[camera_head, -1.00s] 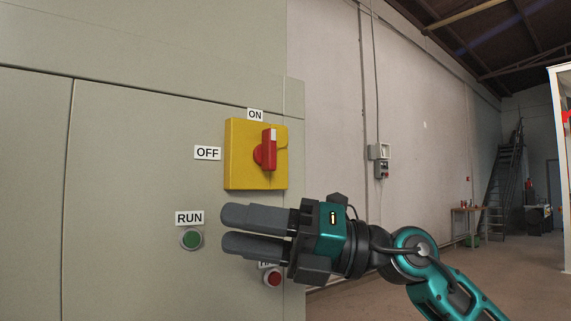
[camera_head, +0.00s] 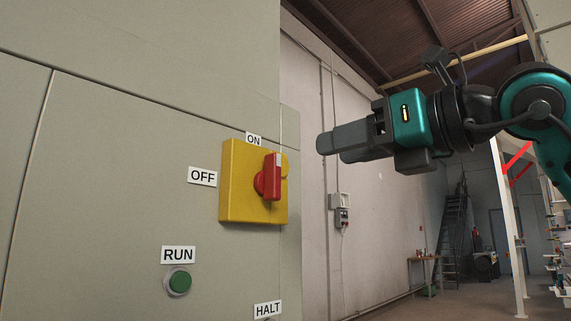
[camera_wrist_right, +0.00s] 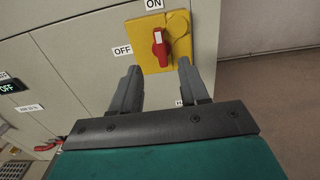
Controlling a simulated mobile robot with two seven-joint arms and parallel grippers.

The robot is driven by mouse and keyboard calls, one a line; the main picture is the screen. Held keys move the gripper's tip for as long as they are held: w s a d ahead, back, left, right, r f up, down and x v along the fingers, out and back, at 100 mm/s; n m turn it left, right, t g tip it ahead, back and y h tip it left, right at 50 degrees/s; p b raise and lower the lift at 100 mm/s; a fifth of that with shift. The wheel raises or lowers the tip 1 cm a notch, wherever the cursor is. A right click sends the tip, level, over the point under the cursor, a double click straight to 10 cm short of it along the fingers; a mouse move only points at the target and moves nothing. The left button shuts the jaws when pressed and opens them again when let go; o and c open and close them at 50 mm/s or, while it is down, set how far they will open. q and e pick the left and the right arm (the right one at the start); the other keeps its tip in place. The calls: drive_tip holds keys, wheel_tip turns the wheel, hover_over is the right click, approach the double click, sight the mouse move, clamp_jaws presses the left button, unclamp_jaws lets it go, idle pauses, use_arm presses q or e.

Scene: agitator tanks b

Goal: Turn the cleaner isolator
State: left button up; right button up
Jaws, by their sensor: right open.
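The isolator is a yellow square box (camera_head: 235,180) with a red rotary handle (camera_head: 272,177), on the grey-green cabinet face. The handle stands upright, its white tip toward the ON label (camera_head: 253,139); the OFF label (camera_head: 202,176) is at the left. My right gripper (camera_head: 336,148) is open and empty, right of and slightly above the handle in the head view, apart from it. In the right wrist view the red handle (camera_wrist_right: 159,48) shows beyond and between the two spread fingers. My left gripper is not in view.
Below the isolator are a green RUN button (camera_head: 179,281) and a HALT label (camera_head: 268,309) at the picture's lower edge. The cabinet (camera_head: 110,190) fills the left. A wall box (camera_head: 341,210) hangs on the far wall. The space right of the cabinet looks open.

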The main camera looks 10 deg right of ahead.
sight(278, 164)
drive_tip(key=p+x, duration=0.1)
drive_tip(key=x, duration=1)
drive_tip(key=shift+a, duration=0.1)
drive_tip(key=shift+c, duration=0.3)
clamp_jaws()
